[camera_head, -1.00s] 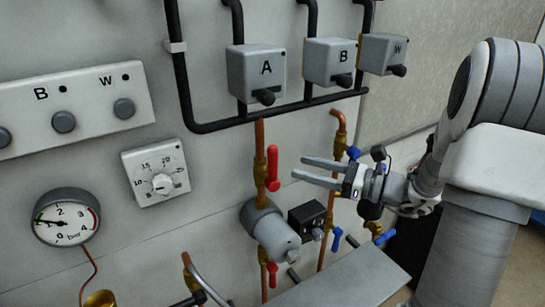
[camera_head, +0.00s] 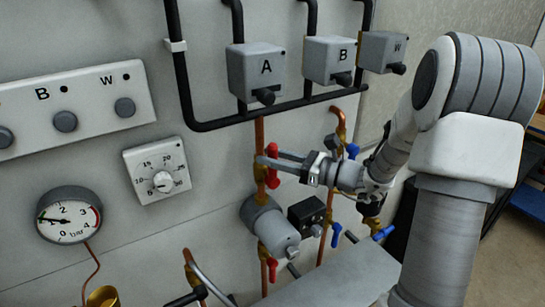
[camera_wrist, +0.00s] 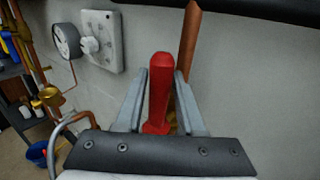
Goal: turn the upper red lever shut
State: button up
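The upper red lever (camera_head: 273,166) stands upright along the vertical copper pipe (camera_head: 260,138), above the grey cylinder. In the wrist view the red lever (camera_wrist: 159,92) is upright between the two fingers of my gripper (camera_wrist: 158,100), with a visible gap on at least the left side. My gripper (camera_head: 268,158) is open around the lever in the head view, its fingers reaching in from the right. The lever's lower end and valve body are partly hidden by the gripper.
A grey cylinder (camera_head: 270,228) sits just below, with a lower red lever (camera_head: 272,270) under it. A black box (camera_head: 306,214) and blue levers (camera_head: 336,235) are to the right. Grey box A (camera_head: 256,72) is above. A grey shelf (camera_head: 340,278) lies below.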

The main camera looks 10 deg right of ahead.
grip_shut()
dwell(1.1)
